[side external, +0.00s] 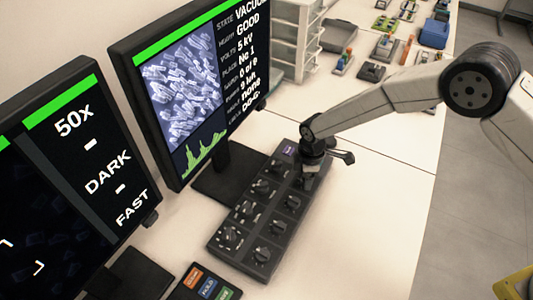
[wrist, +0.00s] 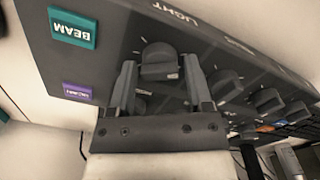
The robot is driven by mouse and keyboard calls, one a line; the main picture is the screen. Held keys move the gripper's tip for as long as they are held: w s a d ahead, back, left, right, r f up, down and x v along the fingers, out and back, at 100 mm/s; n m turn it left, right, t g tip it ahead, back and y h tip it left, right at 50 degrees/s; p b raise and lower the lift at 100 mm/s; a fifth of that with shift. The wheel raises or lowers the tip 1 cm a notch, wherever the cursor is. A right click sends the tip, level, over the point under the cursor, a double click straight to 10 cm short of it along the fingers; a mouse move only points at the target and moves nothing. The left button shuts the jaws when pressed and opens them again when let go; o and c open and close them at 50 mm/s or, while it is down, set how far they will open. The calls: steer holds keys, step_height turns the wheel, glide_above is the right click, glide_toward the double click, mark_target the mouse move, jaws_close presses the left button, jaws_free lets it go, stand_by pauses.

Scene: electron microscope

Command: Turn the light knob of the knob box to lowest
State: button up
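The knob box (side external: 238,240) is a long dark panel with rows of black knobs, lying on the white table in front of the monitors. In the wrist view, the word LIGHT is printed upside down on the box, beside a black knob (wrist: 158,60). My gripper (wrist: 159,64) is open, with one finger on each side of this knob. Gaps show between the fingers and the knob, and I see no clear contact. In the side view my gripper (side external: 310,170) is low over the far end of the box and hides the knob there.
A teal BEAM button (wrist: 72,28) and a purple button (wrist: 77,92) sit near my gripper. More knobs (wrist: 225,82) lie to the right. A large monitor (side external: 180,90) stands close behind the box. The table right of the box (side external: 370,220) is clear.

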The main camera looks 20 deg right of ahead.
steer(key=shift+o, duration=0.7)
steer(key=shift+r, duration=3.9)
steer(key=shift+d, duration=0.15)
steer(key=shift+d+r, duration=0.2)
steer(key=shift+r, duration=0.05)
steer(key=s+d+r+m+t, duration=0.1)
steer(key=s+d+r+m, duration=0.5)
steer(key=s+d, duration=0.4)
steer(key=s+d+r+m+t, duration=0.1)
steer(key=s+d+r+m, duration=0.5)
steer(key=s+d+m, duration=0.3)
steer(key=d, duration=0.4)
steer(key=shift+s+t, duration=0.3)
steer(key=shift+s, duration=0.05)
